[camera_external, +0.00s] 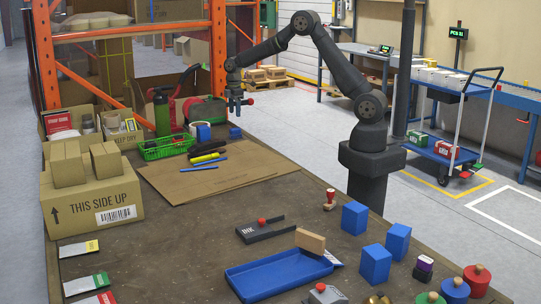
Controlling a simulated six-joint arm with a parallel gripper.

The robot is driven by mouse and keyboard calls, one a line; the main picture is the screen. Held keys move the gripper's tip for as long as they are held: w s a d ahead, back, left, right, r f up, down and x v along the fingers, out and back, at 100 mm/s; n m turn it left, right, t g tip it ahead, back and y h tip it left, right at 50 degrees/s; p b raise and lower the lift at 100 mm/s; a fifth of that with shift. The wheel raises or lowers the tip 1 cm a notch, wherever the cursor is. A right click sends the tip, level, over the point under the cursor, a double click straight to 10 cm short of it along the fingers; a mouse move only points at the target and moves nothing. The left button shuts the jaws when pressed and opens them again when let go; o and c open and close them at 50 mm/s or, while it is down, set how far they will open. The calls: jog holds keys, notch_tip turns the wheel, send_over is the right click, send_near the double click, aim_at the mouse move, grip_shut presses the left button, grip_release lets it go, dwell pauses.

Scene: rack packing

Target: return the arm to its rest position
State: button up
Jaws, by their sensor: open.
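My gripper (237,112) hangs pointing down at the far end of the table, at the back. It is open, and I see nothing held in it. It is small in the view, so the gap between its fingers is hard to make out. A small blue block (235,133) lies on the table just below it. My arm reaches from its base at the right of the table up and over to the left.
A green basket (165,150), tape rolls and a green bottle (161,115) stand left of my gripper. Flat cardboard (215,178) covers mid-table. Blue blocks (354,217), a blue tray (270,281) and stamps are in front. An orange rack (217,60) stands behind.

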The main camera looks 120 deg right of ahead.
notch_tip(320, 180, down, 11)
jog(key=shift+r, duration=0.1)
jog(key=r, duration=0.4)
jog(key=shift+s+d+r, duration=0.1)
jog(key=shift+s+r, duration=0.15)
jog(key=shift+r, duration=0.15)
jog(key=s+r, duration=0.7)
jog(key=s, duration=0.5)
jog(key=n, duration=0.2)
send_near(236, 129)
jog(key=s+a, duration=0.2)
jog(key=a, duration=0.3)
jog(key=w+a+n, duration=0.2)
jog(key=w+a, duration=0.8)
jog(key=w+a+n, duration=0.3)
jog(key=w+a, duration=0.2)
jog(key=a, duration=0.8)
jog(key=w+a+n, duration=0.2)
jog(key=w+a, duration=0.3)
jog(key=a, duration=0.8)
jog(key=shift+w+a+n, duration=0.2)
jog(key=shift+a+n, duration=0.2)
